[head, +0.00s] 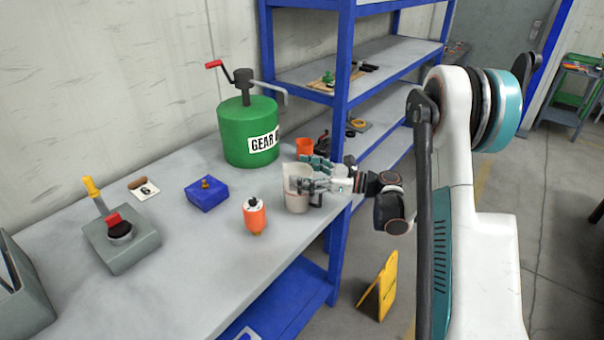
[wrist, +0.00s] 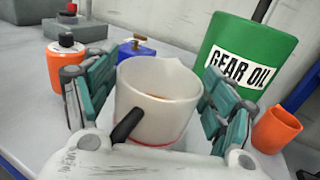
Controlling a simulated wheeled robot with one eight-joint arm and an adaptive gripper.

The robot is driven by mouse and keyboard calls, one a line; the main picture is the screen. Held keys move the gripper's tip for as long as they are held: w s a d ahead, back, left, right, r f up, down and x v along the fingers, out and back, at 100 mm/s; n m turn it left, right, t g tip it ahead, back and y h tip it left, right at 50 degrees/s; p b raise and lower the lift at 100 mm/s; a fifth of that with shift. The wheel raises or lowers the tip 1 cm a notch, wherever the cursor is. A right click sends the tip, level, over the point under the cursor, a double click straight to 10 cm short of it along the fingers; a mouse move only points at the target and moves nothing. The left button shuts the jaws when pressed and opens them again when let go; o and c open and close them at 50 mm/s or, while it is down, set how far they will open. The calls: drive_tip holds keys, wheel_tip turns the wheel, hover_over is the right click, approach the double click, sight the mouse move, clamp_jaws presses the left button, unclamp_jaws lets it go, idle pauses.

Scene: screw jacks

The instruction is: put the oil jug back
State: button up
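The oil jug seems to be the pale, translucent, open-topped jug (wrist: 155,100) with a black handle; nothing on it names it. In the wrist view it is upright between my fingers, its handle towards me. My gripper (head: 318,186) reaches it from the right in the head view, where its fingers cover part of the jug (head: 297,203). In the wrist view my gripper (wrist: 160,88) is spread wide around the jug, with narrow gaps beside the wall and no clear grip. The jug appears to stand on the bench near its front edge.
A green gear oil drum (head: 248,132) with a crank stands behind. An orange cup (head: 305,147) is beyond my gripper. An orange bottle (head: 254,216), a blue block (head: 206,194) and a grey jack (head: 122,240) stand left. A blue shelf rack (head: 345,90) adjoins; a yellow floor sign (head: 383,287) is below.

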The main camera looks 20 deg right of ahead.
drive_tip(key=shift+o, duration=0.2)
drive_tip(key=shift+r, duration=0.2)
drive_tip(key=p+v, duration=0.2)
drive_tip(key=v, duration=1)
drive_tip(key=shift+p, duration=0.4)
